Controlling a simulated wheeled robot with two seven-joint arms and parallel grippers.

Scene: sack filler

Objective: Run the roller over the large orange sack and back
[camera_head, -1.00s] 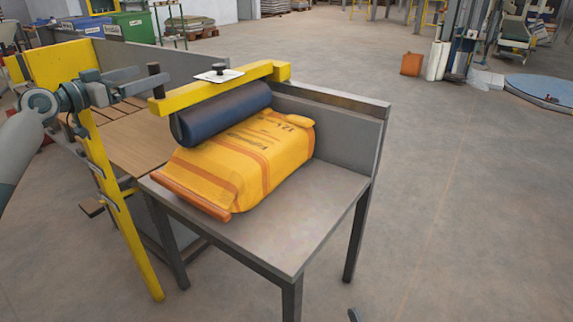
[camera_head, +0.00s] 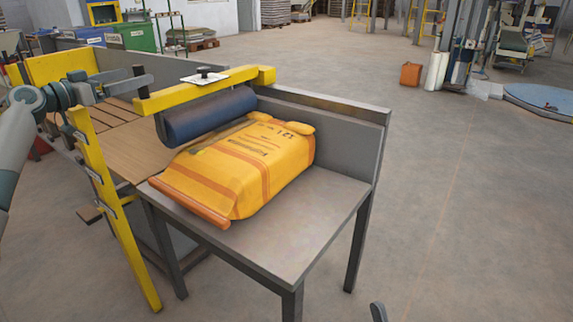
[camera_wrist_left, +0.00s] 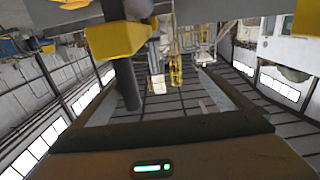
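The large orange sack (camera_head: 245,170) lies flat on a grey metal table in the head view. The dark blue roller (camera_head: 208,117) hangs under a yellow beam (camera_head: 205,90) at the sack's far left side; whether it touches the sack is unclear. A dark upright handle (camera_head: 140,82) stands at the beam's left end and also shows in the left wrist view (camera_wrist_left: 125,85). My left gripper (camera_head: 139,77) is open, its fingers on either side of the handle, with a wide gap to one finger. A dark tip (camera_head: 378,312), likely my right gripper, shows at the bottom edge.
The grey table (camera_head: 300,225) has a raised wall (camera_head: 340,130) along its back. A yellow post (camera_head: 115,220) stands at its left, by a wooden slatted surface (camera_head: 125,150).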

